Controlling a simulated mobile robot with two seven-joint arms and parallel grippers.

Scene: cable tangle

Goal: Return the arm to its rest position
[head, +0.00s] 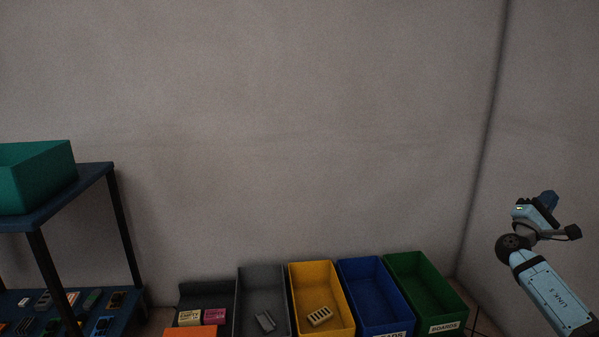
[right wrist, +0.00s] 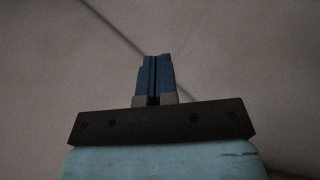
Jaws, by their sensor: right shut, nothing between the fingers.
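My right arm comes in from the lower right of the head view, raised near the right-hand wall. Its gripper (head: 549,199) is up in the air, away from the bins. In the right wrist view the blue fingers of my right gripper (right wrist: 155,78) are together with nothing between them, and only bare wall shows behind them. My left gripper is not in view.
Along the bottom stand a grey bin (head: 263,283), a yellow bin (head: 334,290), a blue bin (head: 366,279) and a green bin (head: 417,279). The grey and yellow bins each hold a part. A dark shelf (head: 95,176) with a teal crate (head: 60,165) stands at left.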

